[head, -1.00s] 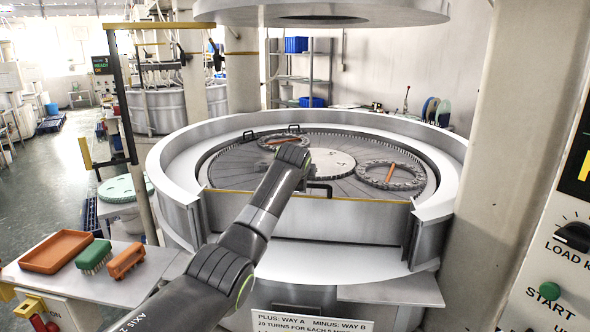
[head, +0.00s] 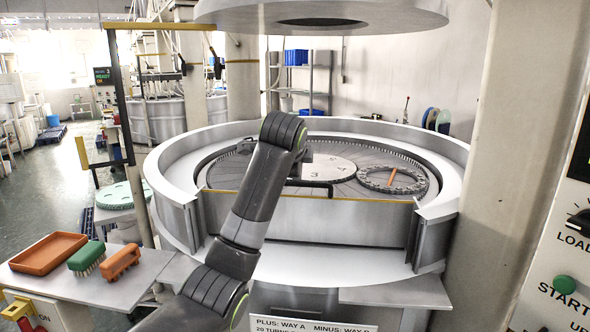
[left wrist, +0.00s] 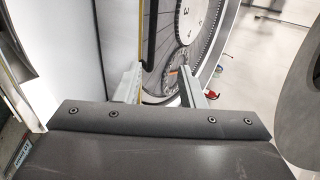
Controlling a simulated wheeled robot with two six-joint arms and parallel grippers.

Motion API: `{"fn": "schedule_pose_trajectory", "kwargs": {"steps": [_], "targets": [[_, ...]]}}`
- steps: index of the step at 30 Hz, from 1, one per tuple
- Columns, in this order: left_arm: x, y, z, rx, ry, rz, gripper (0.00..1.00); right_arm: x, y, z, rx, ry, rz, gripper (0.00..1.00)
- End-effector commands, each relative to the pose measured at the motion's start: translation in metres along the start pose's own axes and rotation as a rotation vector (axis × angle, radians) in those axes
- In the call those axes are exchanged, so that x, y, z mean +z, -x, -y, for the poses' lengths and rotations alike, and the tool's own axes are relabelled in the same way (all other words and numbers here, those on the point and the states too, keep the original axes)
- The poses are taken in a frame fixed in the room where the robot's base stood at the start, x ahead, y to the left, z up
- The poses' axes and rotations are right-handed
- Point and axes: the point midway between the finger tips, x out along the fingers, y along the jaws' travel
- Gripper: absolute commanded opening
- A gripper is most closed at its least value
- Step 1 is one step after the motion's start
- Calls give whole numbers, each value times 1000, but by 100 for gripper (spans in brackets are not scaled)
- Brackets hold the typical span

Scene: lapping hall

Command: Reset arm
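My left arm rises from the bottom of the head view in front of the lapping machine (head: 455,170). Its links hide most of my left gripper there. In the left wrist view my left gripper (left wrist: 160,84) shows two fingers standing apart with nothing held between them. Beyond the fingers, the machine's plate and a toothed ring (left wrist: 176,82) show. In the head view a toothed ring (head: 418,187) with an orange piece (head: 391,176) lies on the right of the plate, beside the pale numbered disc (head: 330,170). My right gripper is in neither view.
A side table (head: 140,282) at lower left holds an orange tray (head: 48,252), a green brush (head: 86,259) and an orange brush (head: 121,262). A raised round upper plate (head: 400,18) hangs above the machine. A pillar and control panel (head: 540,240) stand at right.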

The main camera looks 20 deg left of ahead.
Motion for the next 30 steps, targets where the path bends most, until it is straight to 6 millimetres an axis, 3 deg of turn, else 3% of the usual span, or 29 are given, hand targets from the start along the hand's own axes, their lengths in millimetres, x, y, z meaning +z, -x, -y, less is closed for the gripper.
{"fn": "schedule_pose_trajectory", "kwargs": {"steps": [13, 17, 20, 24, 30], "targets": [[0, 6, -1, 1, 1, 0, 36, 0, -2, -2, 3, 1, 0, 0], [5, -4, -20, 19, 29, 3, 36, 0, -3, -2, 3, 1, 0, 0], [13, -23, -57, 52, 87, 8, 36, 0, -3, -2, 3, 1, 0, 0], [31, -48, -129, 110, 208, 24, 36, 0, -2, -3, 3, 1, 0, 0], [58, -64, -235, 191, 393, 61, 36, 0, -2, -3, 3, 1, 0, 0]]}}
